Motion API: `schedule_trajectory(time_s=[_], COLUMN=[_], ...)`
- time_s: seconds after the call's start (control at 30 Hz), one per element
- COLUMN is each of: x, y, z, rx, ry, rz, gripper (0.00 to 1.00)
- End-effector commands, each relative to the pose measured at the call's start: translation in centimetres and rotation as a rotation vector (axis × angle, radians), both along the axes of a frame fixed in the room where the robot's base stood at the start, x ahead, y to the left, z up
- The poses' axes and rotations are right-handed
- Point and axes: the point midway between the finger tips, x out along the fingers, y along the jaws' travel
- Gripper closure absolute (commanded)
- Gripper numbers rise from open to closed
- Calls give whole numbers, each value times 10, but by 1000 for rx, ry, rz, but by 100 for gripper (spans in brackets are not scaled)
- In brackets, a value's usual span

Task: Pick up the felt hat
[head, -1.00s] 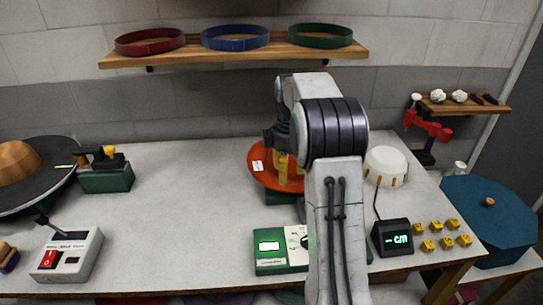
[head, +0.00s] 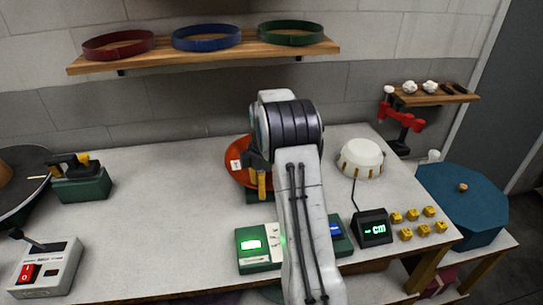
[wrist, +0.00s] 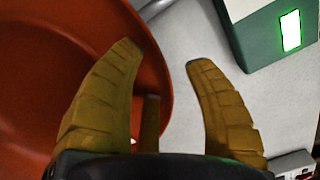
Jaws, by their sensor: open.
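An orange-red round thing with a wide, curved rim and a small white tag, which looks like the felt hat (head: 236,168), sits at the back middle of the table, partly hidden by my arm. It fills the left of the wrist view (wrist: 40,75). My gripper (head: 257,188) is at its near right side, with yellow fingers pointing down. In the wrist view my gripper (wrist: 162,58) is open and empty. One finger is over the orange surface and the other is past its edge, over the table. I cannot tell whether they touch it.
A green device (head: 258,250) with a lit display stands close in front. A white dome (head: 361,160), a cm readout (head: 371,228) and several yellow cubes (head: 408,234) are to the right. A shelf (head: 210,55) with hat bands is above. The table's left middle is clear.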

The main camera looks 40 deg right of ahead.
Motion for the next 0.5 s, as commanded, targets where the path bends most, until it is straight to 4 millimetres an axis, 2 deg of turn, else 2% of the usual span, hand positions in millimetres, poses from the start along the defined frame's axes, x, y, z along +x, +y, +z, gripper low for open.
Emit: schedule_trajectory(time_s=[0.4, 0.5], x=[0, 0], y=[0, 0], z=[-6, -6], rx=[-1, -1], ry=[-2, -2], rz=[0, 0], gripper=[53, 62])
